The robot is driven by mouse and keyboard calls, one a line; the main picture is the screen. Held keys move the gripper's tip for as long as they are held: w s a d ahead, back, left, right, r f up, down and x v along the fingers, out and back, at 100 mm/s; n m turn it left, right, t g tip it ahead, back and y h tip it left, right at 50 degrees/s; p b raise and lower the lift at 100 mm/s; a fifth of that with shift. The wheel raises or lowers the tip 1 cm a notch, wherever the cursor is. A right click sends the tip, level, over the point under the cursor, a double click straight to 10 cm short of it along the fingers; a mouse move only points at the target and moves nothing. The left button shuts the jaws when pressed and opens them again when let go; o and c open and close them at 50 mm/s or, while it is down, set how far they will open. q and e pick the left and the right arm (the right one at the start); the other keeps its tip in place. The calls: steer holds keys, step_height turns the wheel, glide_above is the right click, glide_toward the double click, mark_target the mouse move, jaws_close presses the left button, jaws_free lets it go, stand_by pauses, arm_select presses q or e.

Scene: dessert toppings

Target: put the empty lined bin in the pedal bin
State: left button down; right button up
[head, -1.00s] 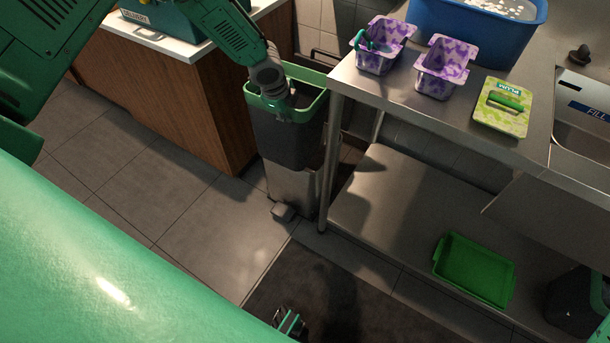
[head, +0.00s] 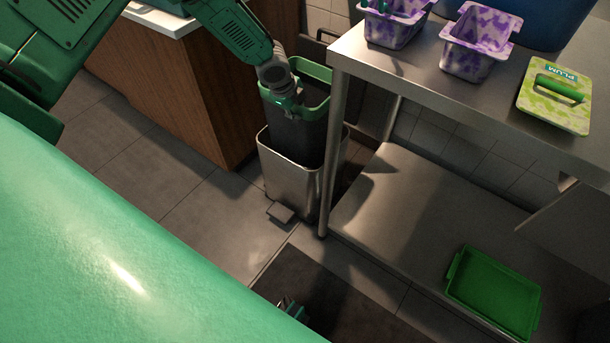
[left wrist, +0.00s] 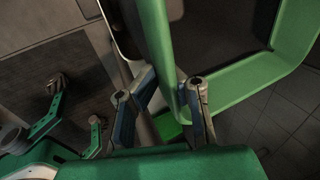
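The lined bin (head: 298,132) is a dark grey tub with a green rim. In the head view it stands nearly upright, its lower part inside the silver pedal bin (head: 288,186) and its upper part above the opening. The pedal bin stands on the floor with its pedal at the front. My left gripper (head: 284,97) is at the near left of the green rim. In the left wrist view my left gripper's fingers (left wrist: 166,98) straddle the rim (left wrist: 245,85) wall. My right gripper (head: 290,309) is low over the dark mat; its fingers look spread and empty in the left wrist view.
A wooden cabinet (head: 185,90) stands close left of the pedal bin. A steel table leg (head: 333,150) and lower shelf (head: 400,200) are close on its right. A green tray (head: 495,290) lies on the shelf.

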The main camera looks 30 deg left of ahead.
arm_select(q)
steer(key=b, duration=0.7)
glide_above(301, 159)
steer(key=f, duration=0.8)
steer(key=shift+s+a+f, duration=0.1)
steer(key=shift+s+f, duration=0.1)
steer(key=shift+s, duration=0.2)
step_height(301, 159, down, 10)
steer(key=b, duration=0.4)
steer(key=shift+f, duration=0.2)
steer(key=shift+r, duration=0.1)
steer(key=shift+f+b, duration=0.6)
steer(key=shift+f, duration=0.05)
steer(key=c, duration=1.7)
jaws_free()
steer(key=shift+c, duration=0.2)
steer(key=shift+s, duration=0.2)
